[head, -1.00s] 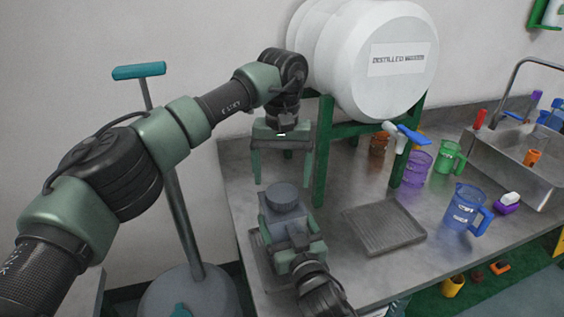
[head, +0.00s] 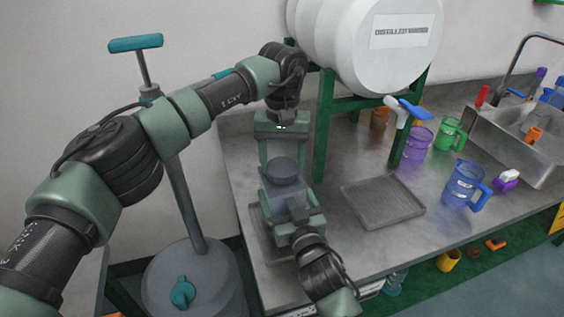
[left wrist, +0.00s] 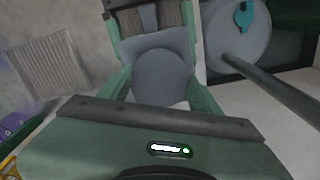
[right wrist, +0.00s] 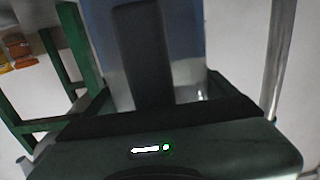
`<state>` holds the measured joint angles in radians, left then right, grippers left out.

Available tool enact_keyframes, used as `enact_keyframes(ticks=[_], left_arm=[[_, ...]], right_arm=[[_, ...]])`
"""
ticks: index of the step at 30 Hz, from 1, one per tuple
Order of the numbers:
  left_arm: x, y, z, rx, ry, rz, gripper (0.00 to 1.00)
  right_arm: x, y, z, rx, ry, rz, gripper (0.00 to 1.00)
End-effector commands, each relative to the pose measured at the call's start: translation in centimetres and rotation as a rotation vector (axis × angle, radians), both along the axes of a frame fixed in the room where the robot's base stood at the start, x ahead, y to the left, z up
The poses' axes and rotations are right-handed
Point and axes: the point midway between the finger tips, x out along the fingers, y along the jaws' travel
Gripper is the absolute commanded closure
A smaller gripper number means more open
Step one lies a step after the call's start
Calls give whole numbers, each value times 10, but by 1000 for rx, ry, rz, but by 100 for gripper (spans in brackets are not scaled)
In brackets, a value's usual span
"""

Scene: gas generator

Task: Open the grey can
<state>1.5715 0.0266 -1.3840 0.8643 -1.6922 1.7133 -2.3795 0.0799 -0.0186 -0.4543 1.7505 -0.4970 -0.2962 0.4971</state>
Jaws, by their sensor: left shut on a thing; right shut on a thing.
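The grey can (head: 287,208) stands upright at the left end of the counter, with a round dark grey lid (head: 284,171) on top. My left gripper (head: 285,176) comes down from above and is shut on the lid, one finger on each side. The left wrist view shows the round lid (left wrist: 162,75) between the fingers. My right gripper (head: 294,222) reaches in from the front, low down, and is shut on the can's body. The right wrist view shows the body's bluish-grey wall and a dark upright handle (right wrist: 142,55) close up. The grip contacts are partly hidden.
A large white distilled-water barrel (head: 385,60) on a green stand (head: 325,130) is close behind right. A ribbed grey tray (head: 383,201) lies right of the can. A blue jug (head: 463,185) and the sink (head: 515,140) are farther right. A teal-handled pump (head: 185,190) stands left.

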Motion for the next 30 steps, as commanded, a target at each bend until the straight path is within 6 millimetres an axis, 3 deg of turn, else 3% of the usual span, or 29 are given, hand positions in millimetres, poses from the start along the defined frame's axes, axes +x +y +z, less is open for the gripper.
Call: enact_keyframes(ticks=[5, 30], left_arm=[[0, 0, 1, 1, 0, 221, 86], [1, 0, 2, -2, -1, 2205, 86]], right_arm=[[0, 0, -1, -1, 3, -1, 100], [0, 0, -2, -2, 3, -1, 100]])
